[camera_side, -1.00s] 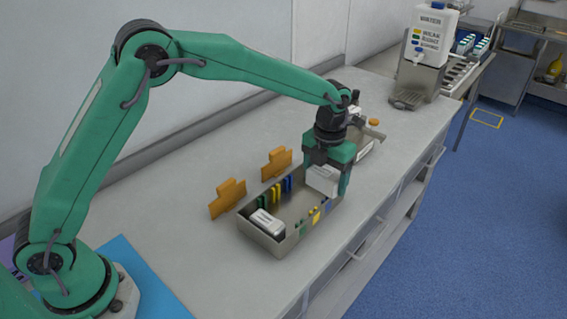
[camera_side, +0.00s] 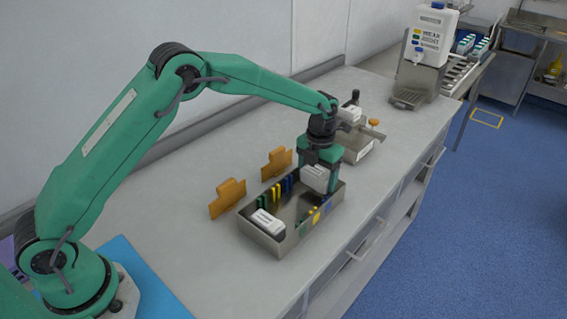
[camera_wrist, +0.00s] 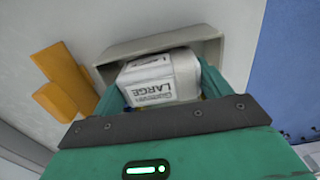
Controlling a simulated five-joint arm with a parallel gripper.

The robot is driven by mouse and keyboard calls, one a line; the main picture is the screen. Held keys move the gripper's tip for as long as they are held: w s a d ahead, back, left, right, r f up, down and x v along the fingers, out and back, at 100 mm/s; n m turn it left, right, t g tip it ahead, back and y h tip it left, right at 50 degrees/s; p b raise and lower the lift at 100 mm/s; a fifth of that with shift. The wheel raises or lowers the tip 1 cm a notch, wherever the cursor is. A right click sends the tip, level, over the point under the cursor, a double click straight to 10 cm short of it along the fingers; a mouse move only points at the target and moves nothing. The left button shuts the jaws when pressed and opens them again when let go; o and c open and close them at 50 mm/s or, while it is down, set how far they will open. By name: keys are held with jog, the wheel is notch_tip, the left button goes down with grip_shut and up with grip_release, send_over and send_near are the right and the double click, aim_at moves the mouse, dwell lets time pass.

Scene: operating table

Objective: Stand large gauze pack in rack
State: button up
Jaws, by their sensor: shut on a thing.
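The large gauze pack (camera_side: 315,179) is a white block held in my gripper (camera_side: 318,180), over the right end of the rack. In the wrist view the pack (camera_wrist: 163,78), labelled LARGE, sits between the two green fingers (camera_wrist: 160,95). The rack (camera_side: 265,238) is an open grey metal tray with green, yellow and blue marks along its long walls. Its far end wall shows in the wrist view (camera_wrist: 150,43). My gripper is shut on the pack. I cannot tell whether the pack touches the rack floor.
Another white pack (camera_side: 268,222) lies in the rack's left end. Two orange brackets (camera_side: 228,198) (camera_side: 277,163) stand behind the rack. A second grey tray (camera_side: 362,150) with white packs is just behind my gripper. The counter (camera_side: 190,255) left of the rack is clear.

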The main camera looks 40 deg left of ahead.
aim_at(317, 171)
jog(key=shift+f, duration=1.25)
jog(key=shift+f, duration=0.15)
jog(key=o, duration=0.8)
notch_tip(317, 171, up, 12)
jog(key=shift+r, duration=0.2)
